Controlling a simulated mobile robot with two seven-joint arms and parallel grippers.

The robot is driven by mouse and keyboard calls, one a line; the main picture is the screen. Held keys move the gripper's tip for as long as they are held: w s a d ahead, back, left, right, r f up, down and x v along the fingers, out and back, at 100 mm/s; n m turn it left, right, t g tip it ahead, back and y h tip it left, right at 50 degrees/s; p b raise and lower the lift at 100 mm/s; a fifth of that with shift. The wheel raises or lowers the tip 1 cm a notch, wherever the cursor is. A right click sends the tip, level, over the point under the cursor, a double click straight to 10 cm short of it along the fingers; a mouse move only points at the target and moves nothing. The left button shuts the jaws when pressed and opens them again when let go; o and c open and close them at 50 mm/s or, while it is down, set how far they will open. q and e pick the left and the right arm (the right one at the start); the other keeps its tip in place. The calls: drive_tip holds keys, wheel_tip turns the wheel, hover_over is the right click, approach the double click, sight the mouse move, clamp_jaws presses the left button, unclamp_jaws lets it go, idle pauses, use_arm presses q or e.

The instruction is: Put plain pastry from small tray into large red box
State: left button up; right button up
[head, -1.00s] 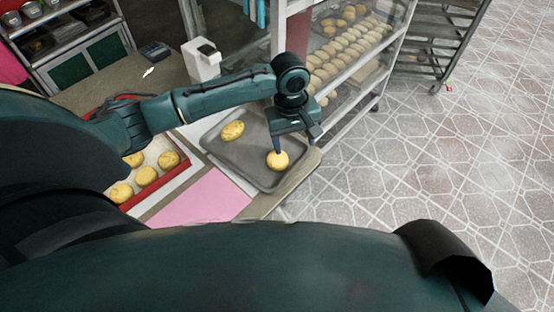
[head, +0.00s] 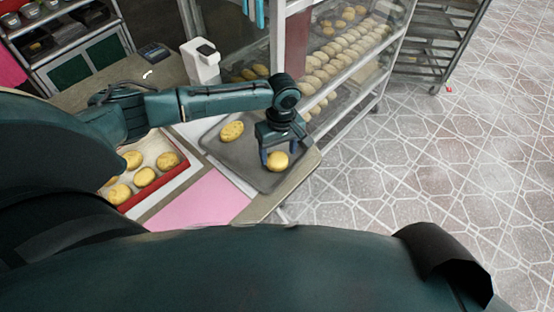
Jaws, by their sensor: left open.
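The small grey tray (head: 228,158) lies on the counter. One pastry (head: 232,131) with a mottled top sits at its far left. A plain round pastry (head: 278,161) sits at its right end. My left gripper (head: 279,159) is open above the tray's right end, with its fingers apart at either side of the round pastry; I cannot tell whether they touch it. The large red box (head: 178,178) stands to the left with several round pastries (head: 145,177) in it; my left arm hides part of it. My right gripper is not in view.
A pink sheet (head: 200,203) lies on the counter between box and front edge. A white dispenser (head: 201,62) stands behind the tray. A glass display case (head: 345,50) with rows of pastries rises close behind the gripper. Tiled floor is open at right.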

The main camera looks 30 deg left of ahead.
use_arm(q)
drive_tip(key=shift+s+f, duration=0.1)
drive_tip(key=shift+f, duration=1.3)
drive_tip(key=shift+c, duration=0.4)
drive_tip(key=c, duration=0.7)
